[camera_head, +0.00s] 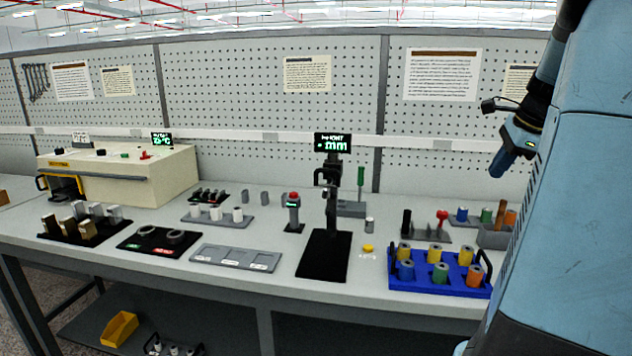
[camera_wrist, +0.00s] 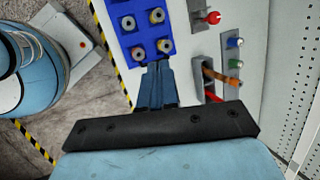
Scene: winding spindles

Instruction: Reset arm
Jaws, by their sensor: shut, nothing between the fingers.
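My gripper (camera_head: 501,163) hangs from my blue arm at the right of the head view, high above the right end of the workbench (camera_head: 270,290). In the wrist view its two blue fingers (camera_wrist: 158,68) are together, with nothing seen between them. Below their tips in that view is a blue tray (camera_wrist: 126,40), apart from the fingers as the head view shows. The same blue tray (camera_head: 408,284) stands at the bench's front right and holds several upright spindles with yellow, blue, green and orange windings. My arm hides part of the bench's right end.
A black stand with a green display (camera_head: 333,143) rises mid-bench. A grey three-slot tray (camera_head: 236,257), a black tray (camera_head: 158,240) and a cream machine (camera_head: 120,170) stand to its left. A rack with a red-topped tool (camera_head: 441,217) is behind the blue tray. Pegboard closes the back.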

